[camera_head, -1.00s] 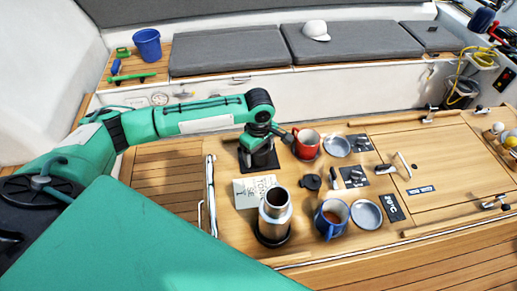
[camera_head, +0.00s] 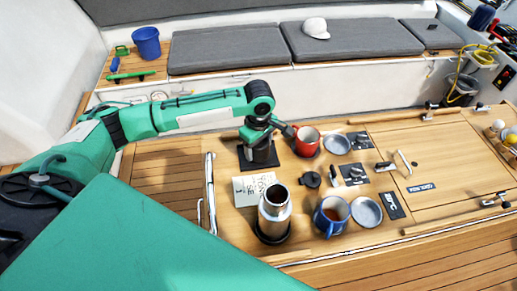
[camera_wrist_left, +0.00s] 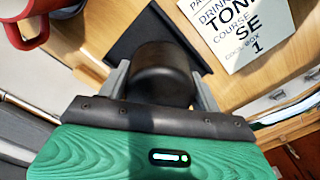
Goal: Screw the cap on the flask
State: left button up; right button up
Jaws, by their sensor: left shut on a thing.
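The flask (camera_head: 274,213) stands upright and open on the wooden table, a silver body with a bare neck, on a dark round base. My left gripper (camera_head: 257,140) is behind it, above a black square mat (camera_head: 259,160). In the left wrist view the gripper (camera_wrist_left: 160,88) is shut on a black, round-topped cap (camera_wrist_left: 161,72), with one grey finger on each side. The cap is apart from the flask. The flask is not seen in the wrist view. My right gripper is not in view.
A red mug (camera_head: 307,146) stands close right of the gripper. A small black lid-like piece (camera_head: 311,180) lies near the flask. A blue mug (camera_head: 331,214) and plate (camera_head: 366,211) stand right of it. A printed booklet (camera_head: 248,191) lies between mat and flask.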

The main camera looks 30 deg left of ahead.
pick_arm(q)
notch_tip(320, 180, up, 18)
jog(key=b, duration=0.2)
jog(key=shift+r+b, duration=0.2)
jog(key=shift+b, duration=0.15)
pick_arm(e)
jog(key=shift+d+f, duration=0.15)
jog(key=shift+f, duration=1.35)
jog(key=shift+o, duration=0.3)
